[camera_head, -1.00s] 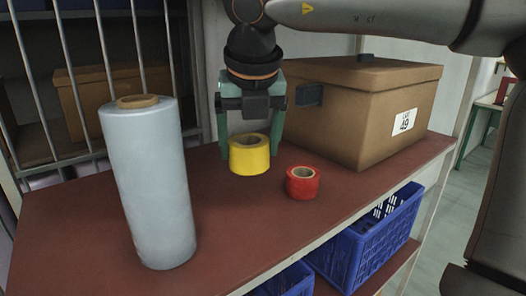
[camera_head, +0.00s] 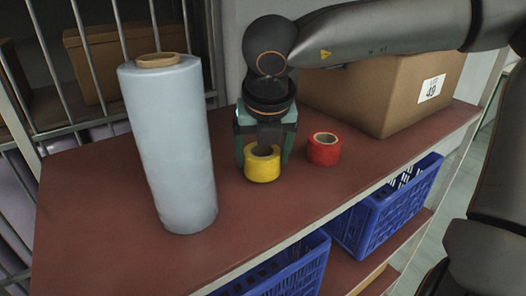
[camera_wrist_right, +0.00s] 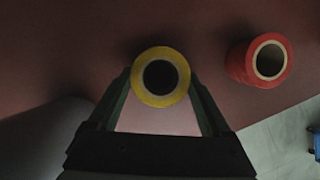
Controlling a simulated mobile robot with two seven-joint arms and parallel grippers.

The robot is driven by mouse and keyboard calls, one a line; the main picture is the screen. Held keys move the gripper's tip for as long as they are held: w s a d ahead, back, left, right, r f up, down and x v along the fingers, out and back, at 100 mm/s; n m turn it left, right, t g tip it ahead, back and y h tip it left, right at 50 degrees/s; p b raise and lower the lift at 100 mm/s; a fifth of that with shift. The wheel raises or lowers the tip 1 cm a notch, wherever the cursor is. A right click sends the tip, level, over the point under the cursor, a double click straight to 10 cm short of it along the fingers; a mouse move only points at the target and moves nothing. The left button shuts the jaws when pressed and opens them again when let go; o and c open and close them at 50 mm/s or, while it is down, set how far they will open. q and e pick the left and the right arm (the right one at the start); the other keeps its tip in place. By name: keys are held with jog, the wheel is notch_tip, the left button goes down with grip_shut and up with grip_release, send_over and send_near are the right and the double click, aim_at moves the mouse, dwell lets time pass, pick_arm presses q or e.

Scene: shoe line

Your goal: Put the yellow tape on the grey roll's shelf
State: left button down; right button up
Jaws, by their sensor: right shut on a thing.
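The yellow tape (camera_head: 262,171) is at the brown-red top shelf (camera_head: 300,205), between the grey roll and the red tape. My right gripper (camera_head: 264,152) reaches down from behind and is shut on it, one finger on each side. In the right wrist view the yellow tape (camera_wrist_right: 160,99) shows end-on between the fingers (camera_wrist_right: 160,92). I cannot tell whether its underside touches the shelf. The tall grey roll (camera_head: 172,150) stands upright on the same shelf, left of the gripper. My left gripper is not in view.
Red tape (camera_head: 323,153) stands close to the right of the yellow tape. A cardboard box (camera_head: 375,95) is behind it. Metal bars (camera_head: 120,50) line the back left. Blue crates (camera_head: 385,210) sit on the lower shelf. The top shelf's front strip is clear.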

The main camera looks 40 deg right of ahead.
jog(key=shift+f, duration=0.15)
jog(key=o, duration=1.2)
jog(key=shift+r, duration=0.3)
jog(key=v, duration=1.1)
jog(key=shift+s+r, duration=0.2)
jog(key=shift+r, duration=0.1)
jog(key=shift+a, duration=0.15)
